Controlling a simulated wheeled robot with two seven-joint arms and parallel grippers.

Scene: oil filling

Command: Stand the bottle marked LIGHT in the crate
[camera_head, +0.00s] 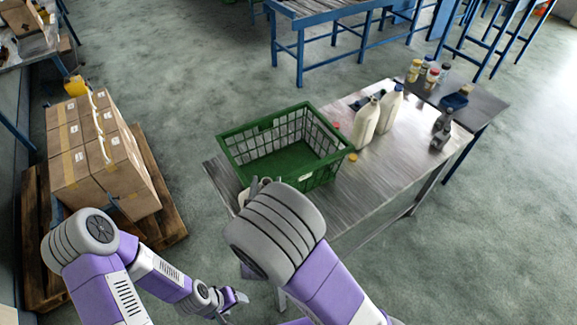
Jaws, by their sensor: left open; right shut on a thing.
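The green crate (325,174) stands on the metal table, and the part of its floor I see is empty. My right gripper (258,186) is at the crate's near left side, largely hidden behind my own wrist. It is shut on a pale thing (242,198), of which only a small part shows; I cannot tell if it is a bottle. My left gripper (236,299) is low, in front of the table, open and empty. Two white bottles, one nearer (365,125) and one farther (391,108), stand upright right of the crate. No LIGHT mark is readable.
The metal table (400,150) has bare room right of the crate. Dark grey bottles (441,128) stand near its right end. Several small jars (430,79) and a blue item (455,101) are on a darker table behind. Cartons (95,150) sit on a pallet at left.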

